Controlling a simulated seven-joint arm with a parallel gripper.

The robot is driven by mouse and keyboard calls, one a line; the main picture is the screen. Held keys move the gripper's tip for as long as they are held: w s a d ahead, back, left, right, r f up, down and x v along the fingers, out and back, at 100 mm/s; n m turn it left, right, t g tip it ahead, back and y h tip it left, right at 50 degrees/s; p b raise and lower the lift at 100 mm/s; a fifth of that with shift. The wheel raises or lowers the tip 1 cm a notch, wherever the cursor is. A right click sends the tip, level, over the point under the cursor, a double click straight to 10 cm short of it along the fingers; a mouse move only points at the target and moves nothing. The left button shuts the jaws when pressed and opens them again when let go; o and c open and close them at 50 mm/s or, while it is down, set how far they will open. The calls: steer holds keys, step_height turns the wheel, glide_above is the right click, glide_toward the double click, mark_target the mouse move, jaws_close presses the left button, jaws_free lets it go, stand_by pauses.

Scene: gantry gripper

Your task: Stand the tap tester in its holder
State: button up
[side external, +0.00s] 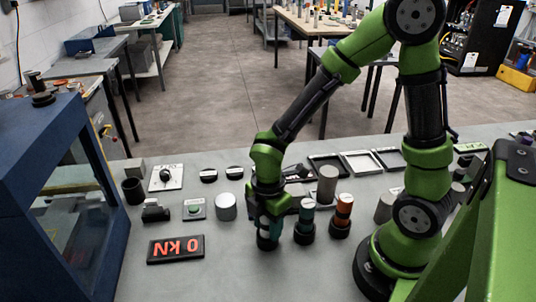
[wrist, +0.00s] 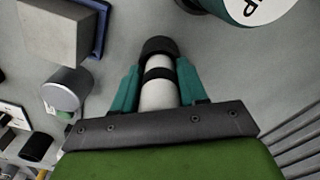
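My gripper (wrist: 158,66) points down at the bench, its teal fingers close against both sides of a white cylinder (wrist: 158,96) with a black band and a wider black end (wrist: 158,46). I take this cylinder for the tap tester, though no name shows on it. In the side external view my gripper (side external: 268,232) is low over the bench, with the cylinder's dark lower end (side external: 267,244) at bench level. I cannot tell whether this end is part of the cylinder or a holder around it. A teal cylinder (side external: 306,214) in a black base stands just right of my gripper.
An orange cylinder (side external: 343,208) in a black base stands farther right. A silver cylinder (side external: 226,207) and a green-button box (side external: 194,209) are to the left. The front bench is clear.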

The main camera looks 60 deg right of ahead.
steer(key=o, duration=0.3)
steer(key=shift+r, duration=0.1)
step_height(320, 180, up, 11)
steer(key=shift+r, duration=0.45)
steer(key=shift+s+d+r+m, duration=0.1)
steer(key=shift+d+r+m, duration=0.05)
steer(key=shift+r+m, duration=0.2)
steer(key=s+d+r+m+t+y, duration=0.1)
steer(key=s+d+r+m+t, duration=0.1)
steer(key=m, duration=0.7)
steer(key=s+d+r+m+t, duration=0.1)
steer(key=r+m+t, duration=0.4)
steer(key=m, duration=0.5)
steer(key=shift+s+d+r+y, duration=0.4)
steer(key=shift+d+r, duration=0.1)
steer(key=shift+d, duration=0.05)
